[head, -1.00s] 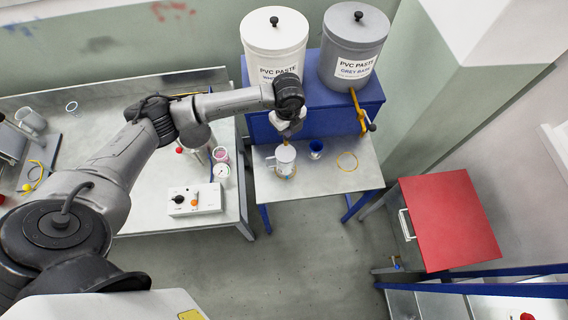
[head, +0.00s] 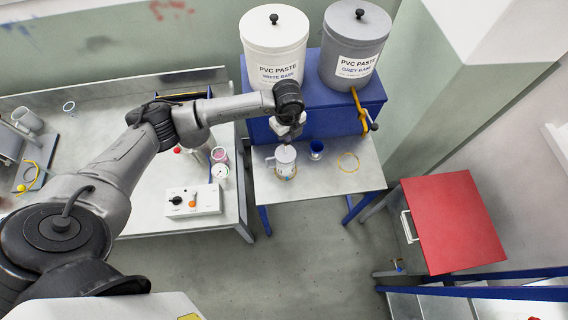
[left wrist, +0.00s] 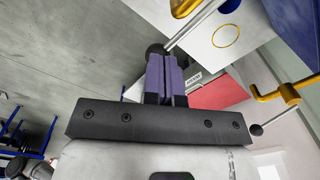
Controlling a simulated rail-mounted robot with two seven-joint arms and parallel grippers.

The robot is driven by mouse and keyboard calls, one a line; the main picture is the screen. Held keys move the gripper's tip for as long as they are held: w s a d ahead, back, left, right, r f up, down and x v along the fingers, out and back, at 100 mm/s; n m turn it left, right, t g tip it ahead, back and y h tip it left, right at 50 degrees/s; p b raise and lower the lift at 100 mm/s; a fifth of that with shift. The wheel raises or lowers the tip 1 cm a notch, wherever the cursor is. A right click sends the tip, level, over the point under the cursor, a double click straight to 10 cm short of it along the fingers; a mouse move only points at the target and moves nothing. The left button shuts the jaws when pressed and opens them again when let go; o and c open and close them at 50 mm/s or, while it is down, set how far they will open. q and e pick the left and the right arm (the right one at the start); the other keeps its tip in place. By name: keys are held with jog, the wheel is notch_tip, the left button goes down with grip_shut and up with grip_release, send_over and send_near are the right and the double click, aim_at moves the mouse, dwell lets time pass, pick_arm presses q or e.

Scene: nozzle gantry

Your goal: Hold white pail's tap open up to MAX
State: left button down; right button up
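The white pail (head: 273,40), labelled PVC PASTE WHITE BASE, stands on the blue stand. In the head view my arm hides its tap. My left gripper (head: 286,133) is in front of the stand, above a whitish jug (head: 285,158) on the metal table. In the left wrist view its purple fingers (left wrist: 166,72) are together, with no clear gap. A black ball knob (left wrist: 155,50) on a metal lever rod (left wrist: 193,25) is just beyond the fingertips; I cannot tell if they touch. The jug's fill level and any MAX mark cannot be made out. My right gripper is not in view.
The grey pail (head: 355,40) has a yellow tap (head: 360,108) at right. A blue cup (head: 316,149) and a yellow ring (head: 347,162) are on the table. A control box (head: 194,201) is on the left bench. A red-topped cabinet (head: 452,222) stands at right.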

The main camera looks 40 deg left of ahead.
pick_arm(q)
jog(key=shift+r+p, duration=0.4)
jog(key=shift+r, duration=0.05)
notch_tip(320, 180, up, 4)
jog(key=p, duration=0.3)
jog(key=shift+f, duration=0.1)
dwell(0.4)
notch_tip(320, 180, up, 5)
jog(key=p, duration=0.3)
dwell(0.7)
